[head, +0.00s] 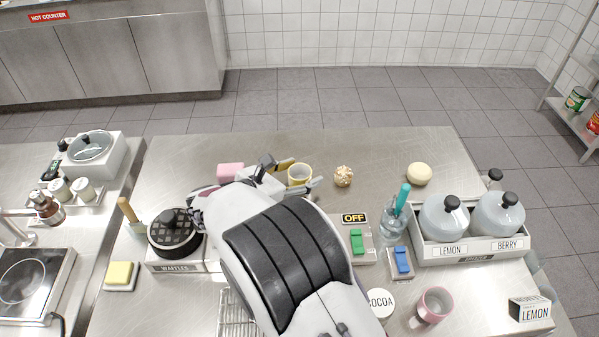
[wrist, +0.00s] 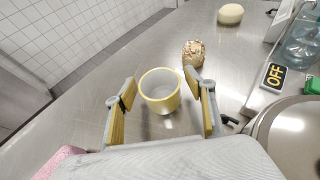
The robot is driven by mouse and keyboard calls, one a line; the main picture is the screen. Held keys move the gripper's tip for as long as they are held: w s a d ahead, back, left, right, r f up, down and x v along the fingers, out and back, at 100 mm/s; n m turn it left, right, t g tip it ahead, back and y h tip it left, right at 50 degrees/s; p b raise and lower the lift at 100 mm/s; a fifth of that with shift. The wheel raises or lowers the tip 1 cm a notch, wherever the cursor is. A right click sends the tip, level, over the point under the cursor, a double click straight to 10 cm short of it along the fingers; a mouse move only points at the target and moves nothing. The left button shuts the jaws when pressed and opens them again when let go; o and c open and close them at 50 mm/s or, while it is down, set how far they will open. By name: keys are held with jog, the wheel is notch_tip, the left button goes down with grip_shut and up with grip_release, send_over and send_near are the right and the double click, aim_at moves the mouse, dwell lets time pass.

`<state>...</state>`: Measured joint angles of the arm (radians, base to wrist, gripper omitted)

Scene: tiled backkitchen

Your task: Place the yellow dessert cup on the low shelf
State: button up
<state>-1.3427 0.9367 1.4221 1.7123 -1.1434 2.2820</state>
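The yellow dessert cup (head: 299,175) stands upright on the steel table, just past my forearm. It has a pale yellow outside and a whitish inside, and looks empty. In the wrist view the cup (wrist: 161,98) sits between the tips of my open gripper (wrist: 162,87), with a gap at the left finger and a narrower one at the right. I cannot tell whether the right finger touches it. In the head view my gripper (head: 294,177) has a finger on either side of the cup. A low shelf (head: 567,113) with cans stands at the far right.
A nut-covered ball (head: 344,176) lies right of the cup, and a pale round ball (head: 419,174) farther right. A pink block (head: 230,172) is to the left. A glass jar (head: 393,232), switches and the lemon and berry dispensers (head: 452,217) crowd the right side. The table's far edge is mostly clear.

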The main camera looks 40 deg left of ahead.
jog(key=shift+r, duration=0.15)
jog(key=shift+s+r, duration=0.1)
jog(key=shift+s, duration=0.05)
jog(key=shift+v, duration=3.55)
